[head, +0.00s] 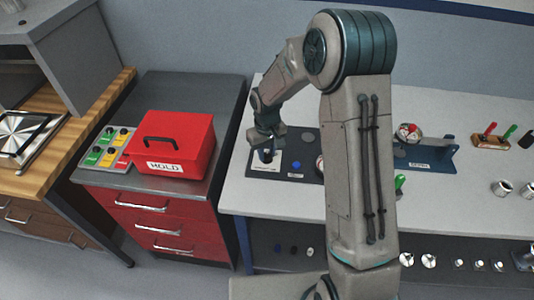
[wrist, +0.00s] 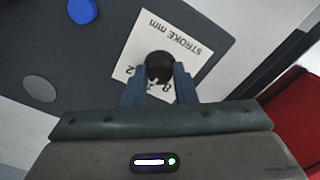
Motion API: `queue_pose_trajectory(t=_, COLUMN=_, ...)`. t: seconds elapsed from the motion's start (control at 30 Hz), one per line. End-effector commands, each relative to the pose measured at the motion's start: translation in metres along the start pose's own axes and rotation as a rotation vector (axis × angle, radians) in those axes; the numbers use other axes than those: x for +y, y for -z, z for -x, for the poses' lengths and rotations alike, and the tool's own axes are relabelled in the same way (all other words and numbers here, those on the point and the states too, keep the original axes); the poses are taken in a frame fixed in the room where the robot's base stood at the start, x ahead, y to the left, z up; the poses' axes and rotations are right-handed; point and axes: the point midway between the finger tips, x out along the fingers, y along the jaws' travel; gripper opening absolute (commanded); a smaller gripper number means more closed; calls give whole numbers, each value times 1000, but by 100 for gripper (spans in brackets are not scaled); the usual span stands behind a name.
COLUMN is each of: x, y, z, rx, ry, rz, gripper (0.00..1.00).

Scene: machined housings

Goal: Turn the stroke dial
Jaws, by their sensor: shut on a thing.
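The stroke dial is a black round knob (wrist: 160,67) on a white plate (wrist: 192,48) printed "STROKE mm" in the wrist view, with some numbers around it. My gripper (wrist: 160,88) is shut on the knob, one finger on each side. The fingers hide part of the plate and its numbers. In the head view my gripper (head: 266,146) is over the white plate (head: 265,168) at the left end of the dark panel (head: 292,175). The knob's pointer setting cannot be read.
A blue button (wrist: 82,11) and a grey disc (wrist: 39,89) sit on the same panel. A red box marked HOLD (head: 185,150) stands on the cabinet to the left. A blue fixture (head: 428,155) and small tools are on the bench to the right.

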Motion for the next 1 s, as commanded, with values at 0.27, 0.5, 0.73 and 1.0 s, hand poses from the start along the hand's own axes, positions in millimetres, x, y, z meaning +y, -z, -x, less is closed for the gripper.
queue_pose_trajectory(t=0.27, x=0, y=1, z=1, rx=4, ry=0, rz=130, gripper=2)
queue_pose_trajectory(t=0.5, x=0, y=1, z=1, rx=4, ry=-1, rz=171, gripper=2)
queue_pose_trajectory(t=0.73, x=0, y=1, z=1, rx=4, ry=-1, rz=175, gripper=2)
queue_pose_trajectory(t=1.0, x=0, y=1, z=1, rx=4, ry=-1, rz=174, gripper=46)
